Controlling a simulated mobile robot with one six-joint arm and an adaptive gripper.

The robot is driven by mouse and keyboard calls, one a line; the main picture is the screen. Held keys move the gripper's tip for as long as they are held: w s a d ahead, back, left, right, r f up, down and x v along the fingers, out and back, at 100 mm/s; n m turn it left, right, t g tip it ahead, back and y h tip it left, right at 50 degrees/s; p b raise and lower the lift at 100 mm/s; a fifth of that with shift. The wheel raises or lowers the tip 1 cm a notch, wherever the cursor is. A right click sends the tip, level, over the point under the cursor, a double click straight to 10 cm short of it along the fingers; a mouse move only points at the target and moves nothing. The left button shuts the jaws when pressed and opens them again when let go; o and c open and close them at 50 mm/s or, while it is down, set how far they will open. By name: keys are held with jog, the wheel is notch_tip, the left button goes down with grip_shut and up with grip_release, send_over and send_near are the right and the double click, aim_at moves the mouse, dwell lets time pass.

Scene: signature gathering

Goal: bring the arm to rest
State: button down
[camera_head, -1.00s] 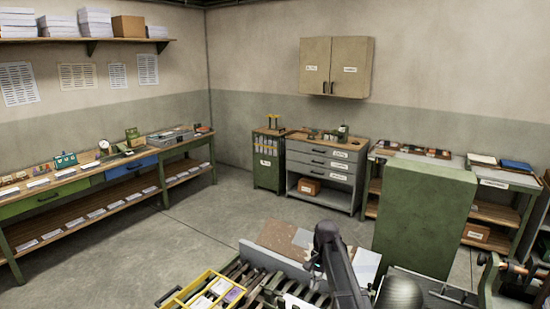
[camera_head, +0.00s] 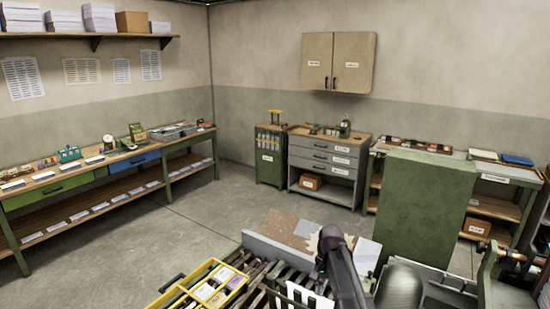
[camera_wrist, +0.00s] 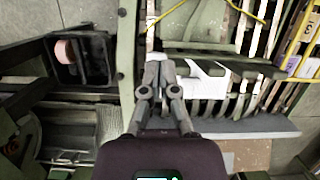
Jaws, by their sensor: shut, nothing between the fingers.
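My gripper (camera_wrist: 158,62) shows in the wrist view with its two fingers together and nothing between them. It hangs above a green metal frame and a row of dark slats (camera_wrist: 245,92). A white piece (camera_wrist: 200,82) lies just right of the fingers, below or beside them; I cannot tell whether they touch. In the head view my dark arm stands at the bottom centre, and the gripper's fingertips cannot be made out there.
A yellow-edged tray (camera_head: 210,288) with cards lies left of my arm on the slats. A tall green cabinet (camera_head: 428,205) stands to the right. Open floor (camera_head: 150,235) lies between the long workbench (camera_head: 100,172) and the slatted unit. A dark box with a pink roll (camera_wrist: 68,50) is left in the wrist view.

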jog(key=s+d+f+n+t+h+b, duration=0.1)
jog(key=s+f+n+b, duration=0.4)
jog(key=s+f+b, duration=0.7)
notch_tip(320, 180, down, 2)
jog(key=shift+s+d+f+n+t+h+b, duration=0.1)
jog(key=shift+s+d+n+t+h+b, duration=0.25)
jog(key=shift+s+d+t, duration=0.65)
jog(key=shift+s+a, duration=0.15)
jog(key=shift+a, duration=0.1)
